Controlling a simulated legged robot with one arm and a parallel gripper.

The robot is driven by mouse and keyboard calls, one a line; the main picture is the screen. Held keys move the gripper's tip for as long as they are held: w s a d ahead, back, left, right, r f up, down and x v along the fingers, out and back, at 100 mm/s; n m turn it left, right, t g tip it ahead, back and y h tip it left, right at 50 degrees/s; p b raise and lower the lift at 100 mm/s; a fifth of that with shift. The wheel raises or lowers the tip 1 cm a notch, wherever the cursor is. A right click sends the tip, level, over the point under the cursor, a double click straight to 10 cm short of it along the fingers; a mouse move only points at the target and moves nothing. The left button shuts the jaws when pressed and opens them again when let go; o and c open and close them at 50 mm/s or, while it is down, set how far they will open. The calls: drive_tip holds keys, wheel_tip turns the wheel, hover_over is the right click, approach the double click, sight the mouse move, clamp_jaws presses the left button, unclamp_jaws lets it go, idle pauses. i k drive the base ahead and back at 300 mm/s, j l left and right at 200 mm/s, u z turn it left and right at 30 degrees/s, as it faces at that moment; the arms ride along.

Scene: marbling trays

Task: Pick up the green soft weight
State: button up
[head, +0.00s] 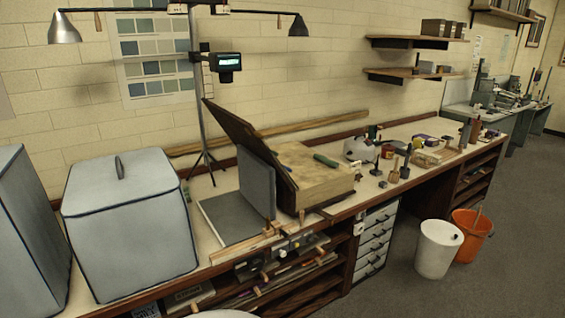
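A small, dark green elongated object (326,160), which looks like the green soft weight, lies on top of a wooden box (302,188) near the middle of the long bench. A dark lid or board (240,135) leans up at the left side of this box. The green object's upper side is uncovered, and nothing rests on it. My gripper is not in view.
A grey panel (256,183) stands left of the box. Large grey covered boxes (125,220) fill the bench's left end. Bottles and tools (395,170) crowd the right. A white bin (437,250) and orange bucket (472,236) stand on open floor.

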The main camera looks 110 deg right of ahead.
sight(330, 162)
drive_tip(key=z, duration=3.8)
drive_tip(key=i+l+z, duration=0.1)
drive_tip(key=z, duration=0.2)
drive_tip(key=i+l, duration=0.35)
drive_tip(key=i, duration=0.15)
drive_tip(key=i+l, duration=0.3)
drive_tip(key=i, duration=0.15)
drive_tip(key=i+l, duration=0.35)
drive_tip(key=i, duration=0.15)
drive_tip(key=i+l+z, duration=0.1)
drive_tip(key=i+l, duration=0.55)
drive_tip(key=i, duration=0.3)
